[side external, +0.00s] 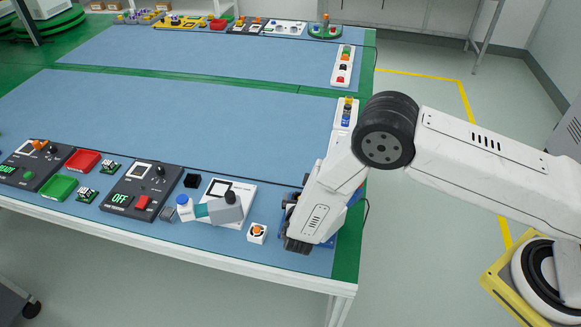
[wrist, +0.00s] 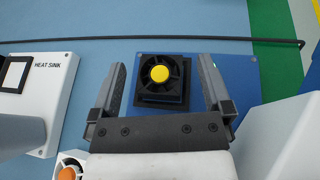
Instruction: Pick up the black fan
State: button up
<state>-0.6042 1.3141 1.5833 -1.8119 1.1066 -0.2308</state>
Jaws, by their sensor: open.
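The black fan (wrist: 174,94) shows in the wrist view as a square black housing with a yellow round hub. It sits on a blue plate (wrist: 223,70) on the table. My gripper (wrist: 162,82) is open, with one finger to the left and one to the right of the fan and a gap on each side. In the side view my gripper (side external: 297,243) is low over the right end of the table. There my wrist hides the fan, and only a little of the blue plate shows.
A white heat sink panel (wrist: 48,105) stands left of the blue plate. A small white block with an orange top (side external: 257,233) is nearby. A black cable (wrist: 215,39) runs behind the plate. Trays and control boxes line the table's front edge; the middle of the blue mat (side external: 190,110) is clear.

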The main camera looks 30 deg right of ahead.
jog(key=shift+x, duration=1.4)
grip_shut()
jog(key=shift+r, duration=0.15)
jog(key=shift+r, duration=4.85)
